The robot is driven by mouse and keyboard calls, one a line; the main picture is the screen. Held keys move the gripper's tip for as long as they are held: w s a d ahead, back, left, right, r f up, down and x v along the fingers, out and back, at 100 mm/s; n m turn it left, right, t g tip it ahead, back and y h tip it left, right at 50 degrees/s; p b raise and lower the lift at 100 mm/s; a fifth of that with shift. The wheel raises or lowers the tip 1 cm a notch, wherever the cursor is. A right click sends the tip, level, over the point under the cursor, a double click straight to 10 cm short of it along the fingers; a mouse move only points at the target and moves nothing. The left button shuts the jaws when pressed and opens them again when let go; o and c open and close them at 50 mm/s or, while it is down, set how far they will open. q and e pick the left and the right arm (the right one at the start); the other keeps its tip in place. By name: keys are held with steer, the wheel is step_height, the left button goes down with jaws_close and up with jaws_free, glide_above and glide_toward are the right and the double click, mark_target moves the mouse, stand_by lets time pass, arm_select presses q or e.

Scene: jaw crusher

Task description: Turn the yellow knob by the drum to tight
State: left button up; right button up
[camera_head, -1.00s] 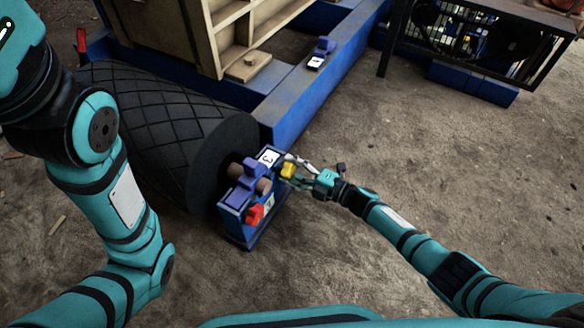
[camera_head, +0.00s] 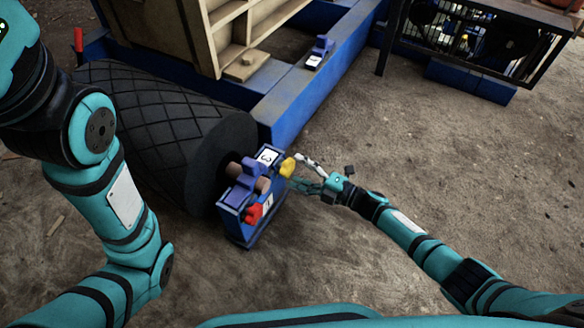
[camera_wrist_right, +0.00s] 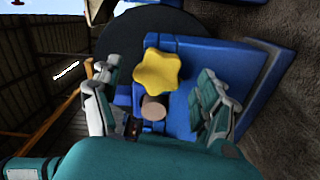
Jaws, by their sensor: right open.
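The yellow knob (camera_head: 287,167) sits on the right side of the blue bearing block (camera_head: 234,216), beside the dark ribbed drum (camera_head: 165,130). In the right wrist view the knob (camera_wrist_right: 158,71) is star-shaped and lies ahead, between my finger lines. My right gripper (camera_head: 302,172) is open just right of the knob. In the wrist view its fingers (camera_wrist_right: 160,108) are spread wide on either side, with nothing held. My left arm reaches in at the left; its gripper is out of view.
A red knob (camera_head: 252,213) is on the block's near side, and a purple part (camera_head: 249,177) is on top. A blue beam (camera_head: 300,100) runs behind. Bare dirt ground (camera_head: 400,140) lies open to the right.

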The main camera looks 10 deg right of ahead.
steer(key=v, duration=0.9)
steer(key=shift+d, duration=0.15)
